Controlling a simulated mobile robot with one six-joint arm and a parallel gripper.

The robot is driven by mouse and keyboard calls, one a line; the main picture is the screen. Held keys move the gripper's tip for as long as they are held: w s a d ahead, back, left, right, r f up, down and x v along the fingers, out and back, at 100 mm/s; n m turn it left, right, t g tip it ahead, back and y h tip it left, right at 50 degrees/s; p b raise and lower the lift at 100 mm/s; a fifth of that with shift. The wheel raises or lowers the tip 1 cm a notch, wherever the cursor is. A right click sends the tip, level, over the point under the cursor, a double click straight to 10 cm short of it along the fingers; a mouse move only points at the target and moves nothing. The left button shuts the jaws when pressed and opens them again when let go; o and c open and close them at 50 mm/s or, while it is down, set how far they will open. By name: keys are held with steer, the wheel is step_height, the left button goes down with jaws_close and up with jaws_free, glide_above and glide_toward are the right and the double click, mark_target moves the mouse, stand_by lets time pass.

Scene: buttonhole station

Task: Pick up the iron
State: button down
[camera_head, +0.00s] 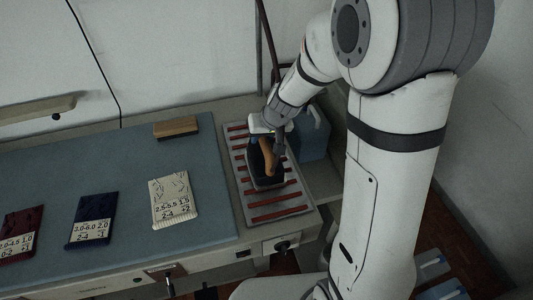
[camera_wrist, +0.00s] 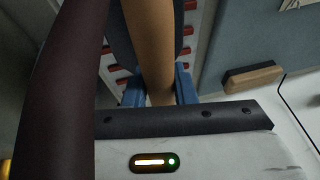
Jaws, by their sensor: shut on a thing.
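The iron has a dark body (camera_head: 265,180) and a tan handle (camera_head: 268,158). It is on or just above a grey rest with red bars (camera_head: 282,212) at the right end of the table; I cannot tell whether its sole touches the bars. My gripper (camera_head: 274,143) comes down over the iron from behind. In the wrist view, the blue fingers of my gripper (camera_wrist: 160,88) stand on both sides of the tan handle (camera_wrist: 150,40) and are shut on it. Part of the dark iron body shows behind the handle.
A dark red hose (camera_wrist: 65,80) runs close beside the gripper. A blue tank (camera_head: 312,135) stands right of the rest. A wooden block (camera_head: 176,127) lies on the blue-grey mat (camera_head: 120,165). Cream (camera_head: 174,200), navy (camera_head: 91,219) and maroon (camera_head: 20,232) labelled pieces lie leftward.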

steer(key=shift+w+r+p, duration=0.1)
steer(key=shift+r+p, duration=0.2)
steer(key=shift+r, duration=4.85)
